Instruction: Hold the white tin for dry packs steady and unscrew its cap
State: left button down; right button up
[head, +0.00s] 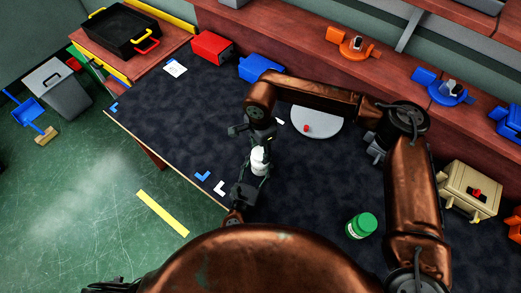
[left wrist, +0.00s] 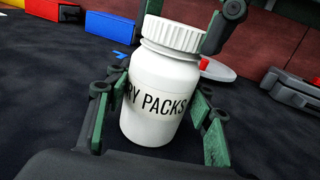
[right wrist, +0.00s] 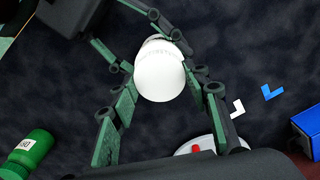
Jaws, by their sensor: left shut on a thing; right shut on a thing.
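The white tin (head: 259,163) stands upright or nearly so above the dark table mat, between my two grippers. In the left wrist view its body (left wrist: 150,110) shows the letters "RY PACKS", and its ribbed white cap (left wrist: 173,36) sits on top. My left gripper (left wrist: 156,118) is shut on the tin's body, one finger on each side. My right gripper (right wrist: 160,92) is shut on the cap from above, its fingers on both sides of it. In the right wrist view the cap (right wrist: 160,72) hides most of the body.
A green jar (head: 361,226) stands right on the mat. A pale round disc (head: 318,124) with a red knob lies behind the tin. Red (head: 211,46) and blue (head: 260,68) bins stand at the back. White and blue (head: 203,176) corner marks lie left, where the mat is clear.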

aim_at(261, 152)
jog(key=n, duration=0.4)
jog(key=shift+w, duration=0.1)
jog(key=shift+d, duration=0.1)
jog(key=shift+r, duration=0.25)
jog(key=shift+r, duration=0.85)
jog(key=shift+r, duration=0.15)
jog(key=shift+r, duration=1.85)
pick_arm(q)
jog(key=c, duration=0.9)
grip_release()
jog(key=shift+o, duration=0.2)
jog(key=shift+s, duration=0.1)
